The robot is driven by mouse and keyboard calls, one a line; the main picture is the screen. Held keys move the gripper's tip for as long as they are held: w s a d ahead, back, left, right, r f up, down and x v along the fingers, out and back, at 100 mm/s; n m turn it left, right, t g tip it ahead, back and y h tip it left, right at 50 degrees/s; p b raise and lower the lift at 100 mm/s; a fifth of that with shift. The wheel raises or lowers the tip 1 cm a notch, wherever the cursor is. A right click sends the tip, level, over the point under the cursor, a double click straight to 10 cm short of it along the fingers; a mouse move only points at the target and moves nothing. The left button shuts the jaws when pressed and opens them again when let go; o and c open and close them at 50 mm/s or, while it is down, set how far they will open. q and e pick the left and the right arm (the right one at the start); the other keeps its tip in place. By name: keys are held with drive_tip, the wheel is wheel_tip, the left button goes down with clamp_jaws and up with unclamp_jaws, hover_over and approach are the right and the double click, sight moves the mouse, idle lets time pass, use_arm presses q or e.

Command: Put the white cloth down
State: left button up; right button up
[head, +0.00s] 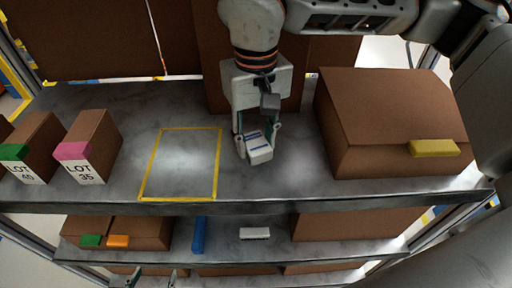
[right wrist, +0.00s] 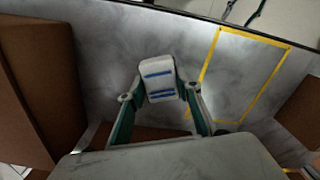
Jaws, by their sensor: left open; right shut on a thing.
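The white cloth (head: 260,154) is a small white block-like bundle with blue stripes. My right gripper (head: 258,142) points down at the upper shelf and is shut on it. In the right wrist view the cloth (right wrist: 158,82) sits between the two fingertips, with its striped side showing. It is over bare grey shelf, between the yellow taped outline (head: 151,164) and the large brown box; I cannot tell whether it touches the shelf. My left gripper (head: 151,279) is open and empty at the bottom edge of the head view, with only its fingertips showing.
The upper shelf (head: 285,186) is clear inside the outline. A large brown box (head: 385,125) with a yellow block (head: 433,148) stands on the right. Boxes marked LOT stand on the left. The lower shelf holds boxes, a blue item (head: 199,235) and a white item (head: 255,233).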

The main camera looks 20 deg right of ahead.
sight(256, 142)
drive_tip(key=shift+f, duration=1.45)
drive_tip(key=shift+f, duration=0.2)
drive_tip(key=o, duration=1.2)
drive_tip(key=shift+r, duration=0.1)
wheel_tip(256, 142, up, 12)
drive_tip(key=shift+r, duration=0.15)
drive_tip(key=shift+a, duration=0.1)
